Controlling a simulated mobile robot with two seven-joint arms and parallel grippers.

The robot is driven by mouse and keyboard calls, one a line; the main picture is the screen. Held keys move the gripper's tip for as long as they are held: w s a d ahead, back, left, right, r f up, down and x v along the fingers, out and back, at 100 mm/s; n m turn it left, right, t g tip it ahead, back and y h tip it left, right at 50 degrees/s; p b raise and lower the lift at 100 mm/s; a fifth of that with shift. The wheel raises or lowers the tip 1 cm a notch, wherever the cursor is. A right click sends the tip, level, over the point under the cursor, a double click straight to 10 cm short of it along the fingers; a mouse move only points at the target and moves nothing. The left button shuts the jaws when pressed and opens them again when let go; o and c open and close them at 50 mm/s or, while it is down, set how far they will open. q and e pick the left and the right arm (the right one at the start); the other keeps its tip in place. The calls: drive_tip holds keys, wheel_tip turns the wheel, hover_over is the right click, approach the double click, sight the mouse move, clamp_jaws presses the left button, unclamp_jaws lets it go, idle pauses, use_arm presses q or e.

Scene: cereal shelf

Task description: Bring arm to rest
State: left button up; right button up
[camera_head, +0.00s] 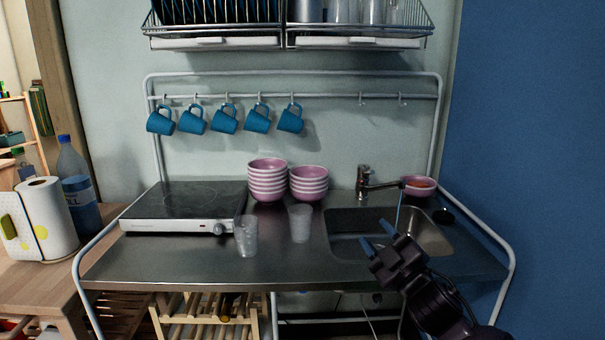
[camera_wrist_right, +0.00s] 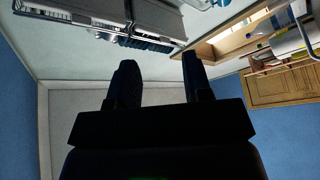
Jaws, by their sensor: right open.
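My left gripper is in neither view.
The steel counter (camera_head: 290,265) holds a hot plate (camera_head: 185,205), pink bowl stacks (camera_head: 268,180), two clear cups (camera_head: 247,236) and a sink (camera_head: 375,220). A pink bowl (camera_head: 418,187) sits behind the sink. Several blue mugs (camera_head: 224,119) hang from the rail. A blue wall (camera_head: 530,120) stands right.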

drive_tip(key=s+d+f+m+g+h, duration=0.2)
drive_tip(key=s+d+f+m+h, duration=0.15)
drive_tip(key=s+f, duration=0.4)
drive_tip(key=s+d+f+m+g+h, duration=0.1)
drive_tip(key=s+d+f+m+h, duration=0.3)
drive_tip(key=f, duration=0.6)
drive_tip(key=s+d+f+m+g, duration=0.1)
drive_tip(key=s+f+m, duration=0.1)
drive_tip(key=s+f, duration=0.3)
drive_tip(key=s+d+f+m+g+h+p, duration=0.1)
drive_tip(key=s+f, duration=0.4)
drive_tip(key=s, duration=0.6)
drive_tip(key=s+d+f+m+g, duration=0.2)
drive_tip(key=s+f, duration=0.3)
drive_tip(key=s, duration=0.4)
drive_tip(key=shift+d+f+m+g, duration=0.35)
drive_tip(key=shift+m+g, duration=0.1)
drive_tip(key=shift+g, duration=0.25)
drive_tip(key=shift+s+h, duration=0.1)
drive_tip(key=shift+h, duration=0.15)
